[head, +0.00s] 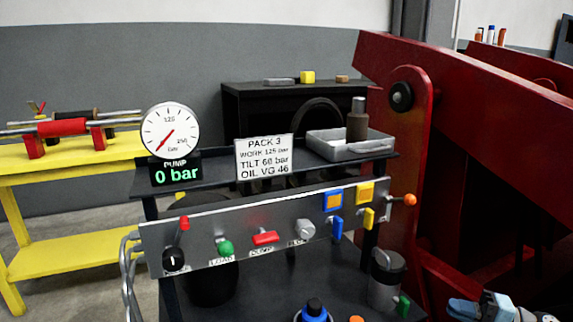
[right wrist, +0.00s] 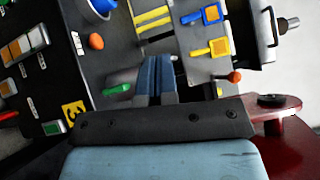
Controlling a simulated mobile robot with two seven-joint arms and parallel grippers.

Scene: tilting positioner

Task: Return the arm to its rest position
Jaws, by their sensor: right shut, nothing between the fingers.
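My right gripper (head: 468,309) shows at the bottom right corner of the head view, partly cut off by the frame edge. In the right wrist view its two blue fingers (right wrist: 155,75) are together with nothing between them. They are apart from the control panel (head: 205,238) of the pump stand, to its lower right in the head view. The red tilting frame (head: 480,95) rises behind the gripper at the right. My left gripper is in neither view.
The panel carries levers, knobs and an orange-tipped lever (head: 410,200). A gauge (head: 170,130) stands above a display reading 0 bar. A grey tray (head: 325,147) with a dark bottle (head: 357,122) sits on the stand's top. A yellow bench (head: 60,165) stands at the left.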

